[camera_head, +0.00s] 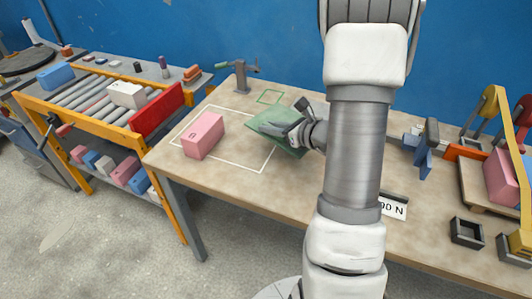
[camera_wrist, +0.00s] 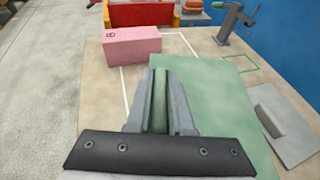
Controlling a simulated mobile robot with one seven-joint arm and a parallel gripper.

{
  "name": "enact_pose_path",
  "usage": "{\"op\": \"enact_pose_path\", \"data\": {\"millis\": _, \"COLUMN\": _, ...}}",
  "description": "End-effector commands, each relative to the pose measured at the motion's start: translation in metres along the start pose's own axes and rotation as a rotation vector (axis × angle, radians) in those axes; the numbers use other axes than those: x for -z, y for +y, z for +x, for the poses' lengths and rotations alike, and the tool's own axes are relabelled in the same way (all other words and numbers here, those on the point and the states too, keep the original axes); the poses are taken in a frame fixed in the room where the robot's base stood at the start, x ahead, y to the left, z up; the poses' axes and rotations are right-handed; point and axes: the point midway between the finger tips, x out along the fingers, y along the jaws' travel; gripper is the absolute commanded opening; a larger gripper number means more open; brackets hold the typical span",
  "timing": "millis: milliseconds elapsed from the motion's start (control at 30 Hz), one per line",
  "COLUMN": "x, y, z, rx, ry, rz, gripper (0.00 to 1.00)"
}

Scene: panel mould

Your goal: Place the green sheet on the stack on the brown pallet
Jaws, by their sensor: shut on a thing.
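The green sheet (camera_head: 268,121) is at my gripper (camera_head: 297,133), over the back middle of the table, tilted in the head view. In the wrist view the green sheet (camera_wrist: 215,105) spreads out to the right of the fingers. My gripper (camera_wrist: 160,98) is shut, with a narrow green strip between its fingers. Whether the sheet touches the table is hard to tell. A tan-brown board (camera_head: 478,190), possibly the brown pallet, lies at the right with a pink block (camera_head: 503,178) on it. I cannot make out a stack of sheets there; my arm hides part of the table.
A pink box (camera_head: 203,135) stands inside a white outline on the left of the table (camera_head: 225,180). A grey post (camera_head: 241,77) stands behind. Yellow-armed fixtures (camera_head: 489,105), blue brackets (camera_head: 423,157) and a dark open box (camera_head: 467,233) crowd the right. A roller rack (camera_head: 100,108) stands left.

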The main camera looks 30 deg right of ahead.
Motion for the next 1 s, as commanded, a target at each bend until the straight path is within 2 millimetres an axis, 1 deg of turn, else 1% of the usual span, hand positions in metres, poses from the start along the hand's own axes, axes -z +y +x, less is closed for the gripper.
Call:
{"op": "enact_pose_path", "data": {"millis": 33, "x": 0.011, "y": -0.016, "z": -0.008, "rx": 0.019, "ry": 0.001, "rz": -0.001, "gripper": 0.0}}
{"op": "enact_pose_path", "data": {"millis": 133, "x": 0.016, "y": -0.037, "z": -0.026, "rx": 0.041, "ry": 0.013, "rz": 0.009, "gripper": 0.0}}
{"op": "enact_pose_path", "data": {"millis": 200, "x": 0.018, "y": -0.047, "z": -0.035, "rx": 0.051, "ry": 0.021, "rz": 0.013, "gripper": 0.0}}
{"op": "enact_pose_path", "data": {"millis": 267, "x": 0.02, "y": -0.053, "z": -0.042, "rx": 0.059, "ry": 0.026, "rz": 0.018, "gripper": 0.0}}
{"op": "enact_pose_path", "data": {"millis": 367, "x": 0.022, "y": -0.057, "z": -0.043, "rx": 0.062, "ry": 0.032, "rz": 0.023, "gripper": 0.0}}
{"op": "enact_pose_path", "data": {"millis": 467, "x": 0.026, "y": -0.052, "z": -0.03, "rx": 0.06, "ry": 0.034, "rz": 0.024, "gripper": 0.0}}
{"op": "enact_pose_path", "data": {"millis": 700, "x": 0.04, "y": -0.03, "z": 0.029, "rx": 0.058, "ry": 0.035, "rz": 0.025, "gripper": 0.0}}
{"op": "enact_pose_path", "data": {"millis": 800, "x": 0.044, "y": -0.023, "z": 0.052, "rx": 0.059, "ry": 0.035, "rz": 0.024, "gripper": 0.0}}
{"op": "enact_pose_path", "data": {"millis": 900, "x": 0.046, "y": -0.018, "z": 0.067, "rx": 0.061, "ry": 0.034, "rz": 0.023, "gripper": 0.0}}
{"op": "enact_pose_path", "data": {"millis": 1000, "x": 0.048, "y": -0.015, "z": 0.075, "rx": 0.063, "ry": 0.035, "rz": 0.024, "gripper": 0.0}}
